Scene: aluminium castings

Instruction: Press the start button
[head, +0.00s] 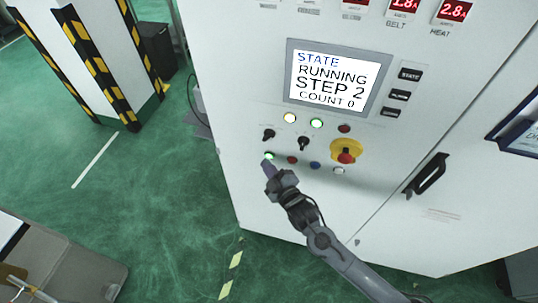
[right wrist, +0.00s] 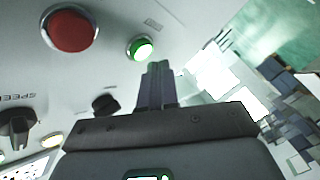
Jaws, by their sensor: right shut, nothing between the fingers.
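The green button (head: 268,156) is lit, at the left end of the lower button row on the white control cabinet. It also shows in the right wrist view (right wrist: 140,48), with a bright rim. My right gripper (head: 267,165) is shut and empty, with its fingertips just below the button in the head view. In the right wrist view the fingertips (right wrist: 158,66) point towards the cabinet face beside the button; a small gap shows in the picture, and contact cannot be told. The screen (head: 335,77) reads "STATE RUNNING STEP 2 COUNT 0". My left gripper is not in view.
A red button (head: 291,160), a blue button (head: 315,165) and a yellow-collared red emergency stop (head: 346,157) lie to the right. Black selector knobs (head: 303,143) sit above. A black door handle (head: 428,174) sticks out further right.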

